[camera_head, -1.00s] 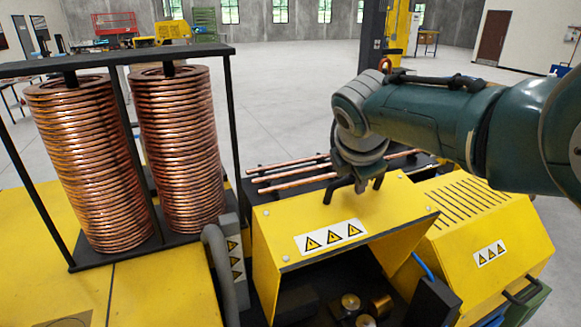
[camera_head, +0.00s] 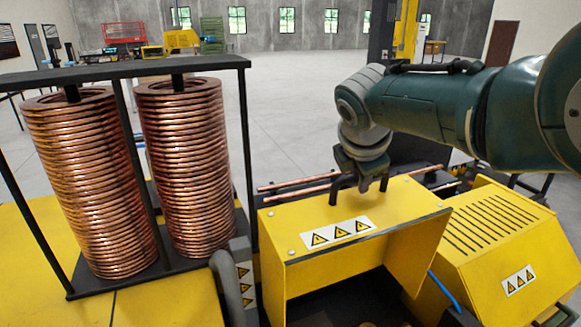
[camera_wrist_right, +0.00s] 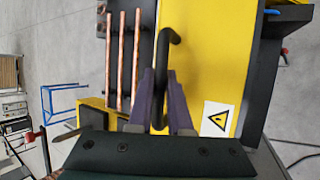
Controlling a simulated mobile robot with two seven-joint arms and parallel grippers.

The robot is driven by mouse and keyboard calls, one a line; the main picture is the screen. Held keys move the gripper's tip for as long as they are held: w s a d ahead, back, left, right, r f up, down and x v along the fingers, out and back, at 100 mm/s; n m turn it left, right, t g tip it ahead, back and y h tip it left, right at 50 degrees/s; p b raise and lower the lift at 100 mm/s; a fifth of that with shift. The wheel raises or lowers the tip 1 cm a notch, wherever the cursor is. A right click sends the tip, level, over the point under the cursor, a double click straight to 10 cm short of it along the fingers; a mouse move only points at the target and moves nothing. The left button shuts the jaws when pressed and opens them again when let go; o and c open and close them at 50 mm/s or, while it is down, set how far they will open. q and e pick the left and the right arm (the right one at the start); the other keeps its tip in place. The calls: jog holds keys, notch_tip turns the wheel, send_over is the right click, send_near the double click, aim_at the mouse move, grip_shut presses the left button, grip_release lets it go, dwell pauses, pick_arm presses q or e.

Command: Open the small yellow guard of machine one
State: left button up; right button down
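The small yellow guard (camera_head: 400,206) has a row of warning triangles and a black handle (camera_head: 336,190) on its top panel. It stands raised over a dark opening, with its side panel visible at the right. My right gripper (camera_head: 360,180) comes down from above at the handle. In the right wrist view the fingers (camera_wrist_right: 161,90) lie closely on both sides of the handle bar (camera_wrist_right: 172,48), apparently shut on it. The guard's yellow top (camera_wrist_right: 212,60) shows there too. My left gripper is not in view.
Two tall copper coils (camera_head: 185,165) stand in a black frame at the left. A slotted yellow cover (camera_head: 500,225) is on the right. Copper tubes (camera_head: 300,187) lie behind the guard. A grey hose (camera_head: 225,285) runs in front. Open floor lies beyond.

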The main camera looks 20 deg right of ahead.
jog(key=c, duration=0.8)
grip_release()
jog(key=shift+c, duration=0.2)
jog(key=p+v, duration=0.3)
jog(key=shift+d+r+p, duration=0.1)
jog(key=shift+r+p, duration=0.1)
jog(key=shift+p, duration=0.15)
jog(key=shift+s+r, duration=0.15)
jog(key=shift+r, duration=0.1)
jog(key=p+v, duration=0.1)
jog(key=v, duration=0.5)
jog(key=shift+a, duration=0.25)
jog(key=shift+s, duration=0.1)
